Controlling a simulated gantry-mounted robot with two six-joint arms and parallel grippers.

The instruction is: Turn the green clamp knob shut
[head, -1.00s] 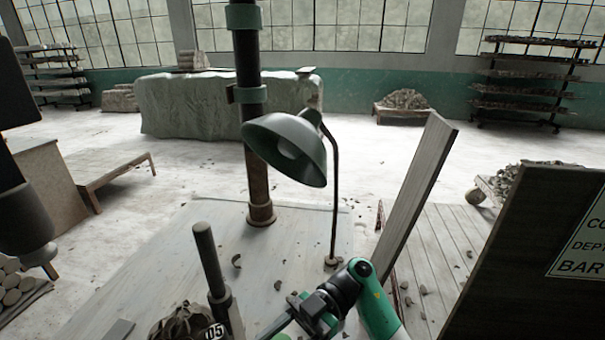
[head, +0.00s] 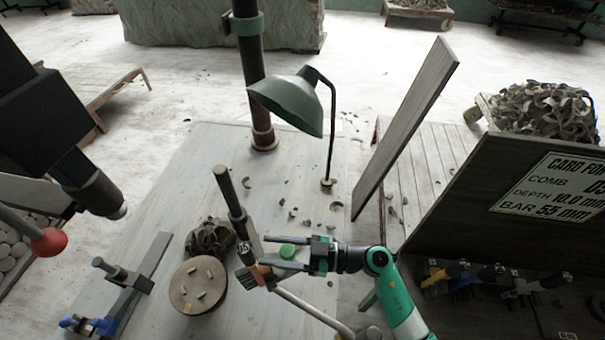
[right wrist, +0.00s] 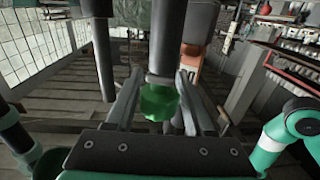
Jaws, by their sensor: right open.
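The green clamp knob (head: 287,251) is a small round cap near the middle of the bench in the head view. My right gripper (head: 268,252) reaches in from the right with its two fingers apart, one on the far side of the knob and one on the near side. In the right wrist view the green knob (right wrist: 158,102) shows between the spread fingers (right wrist: 160,98), with a gap visible on each side. A dark cylinder rises behind the knob there. Whether a finger touches the knob cannot be told. My left gripper is not in view.
A dark upright rod (head: 230,195) with a number tag stands left of the knob. A round turntable (head: 197,285) and a clay lump (head: 211,238) lie left of it. A green lamp (head: 290,100) stands behind. A leaning plank (head: 405,130) and a sign board (head: 520,200) are at right.

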